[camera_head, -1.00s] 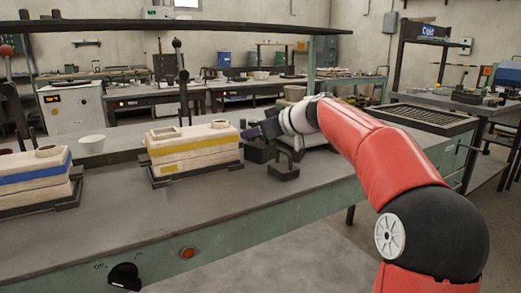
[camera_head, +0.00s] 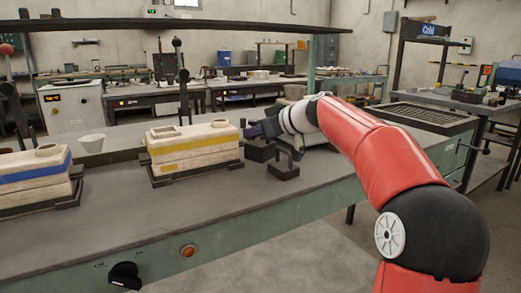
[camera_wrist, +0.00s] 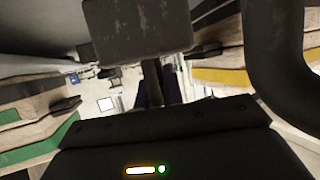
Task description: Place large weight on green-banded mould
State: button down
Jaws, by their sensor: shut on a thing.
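My gripper (camera_head: 258,130) is shut on the large weight (camera_wrist: 138,28), a dark, scuffed block at the top of the wrist view. Its thin stem runs between my purple fingers. In the head view my gripper is over the bench, right of the yellow-banded mould (camera_head: 193,150), with dark blocks just below it. I cannot tell there which block is the held one. The green-banded mould (camera_wrist: 30,145) shows only partly, at the left of the wrist view, apart from the weight. In the head view it is not visible, perhaps behind my arm.
The yellow-banded mould also shows at the right of the wrist view (camera_wrist: 222,76). A blue-banded mould (camera_head: 35,180) stands at the left of the bench (camera_head: 150,222). The bench front is clear; a dark shelf (camera_head: 170,26) spans above.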

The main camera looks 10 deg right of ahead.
dwell(0.5)
jog(key=shift+r, duration=0.2)
jog(key=shift+r, duration=0.1)
